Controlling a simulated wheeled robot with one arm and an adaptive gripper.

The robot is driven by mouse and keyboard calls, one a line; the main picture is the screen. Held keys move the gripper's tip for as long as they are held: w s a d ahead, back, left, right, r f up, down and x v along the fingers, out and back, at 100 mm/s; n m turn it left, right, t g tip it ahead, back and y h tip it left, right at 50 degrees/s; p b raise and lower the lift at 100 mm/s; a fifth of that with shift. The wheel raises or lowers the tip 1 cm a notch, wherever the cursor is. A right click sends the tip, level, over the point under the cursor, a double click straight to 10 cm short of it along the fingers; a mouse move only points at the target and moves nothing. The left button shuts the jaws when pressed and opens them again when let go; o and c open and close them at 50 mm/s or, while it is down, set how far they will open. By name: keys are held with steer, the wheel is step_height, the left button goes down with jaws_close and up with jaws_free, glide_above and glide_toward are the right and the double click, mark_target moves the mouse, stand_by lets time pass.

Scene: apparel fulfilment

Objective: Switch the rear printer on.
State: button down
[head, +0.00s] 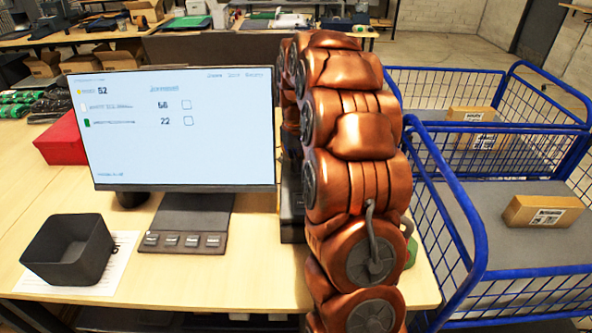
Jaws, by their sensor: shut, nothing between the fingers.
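A dark box-shaped device (291,205) stands on the table just right of the monitor, mostly hidden behind my copper arm; it may be a printer, but I cannot tell which one. No switch or power light is visible on it. My arm rises from the bottom of the head view and bends away at the top, beside the monitor's right edge. My gripper is hidden behind the arm, so its place relative to the device cannot be seen.
A monitor (180,130) stands on the wooden table (255,265), with a button panel (185,242) before it. A black bin (68,250) sits at the front left, a red box (62,137) behind. A blue cart (470,240) with parcels stands right of the table.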

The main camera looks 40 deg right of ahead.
steer(key=shift+f, duration=0.45)
stand_by(0.3)
steer(key=shift+r, duration=0.15)
step_height(320, 180, up, 8)
steer(key=p, duration=0.1)
stand_by(1.0)
stand_by(0.4)
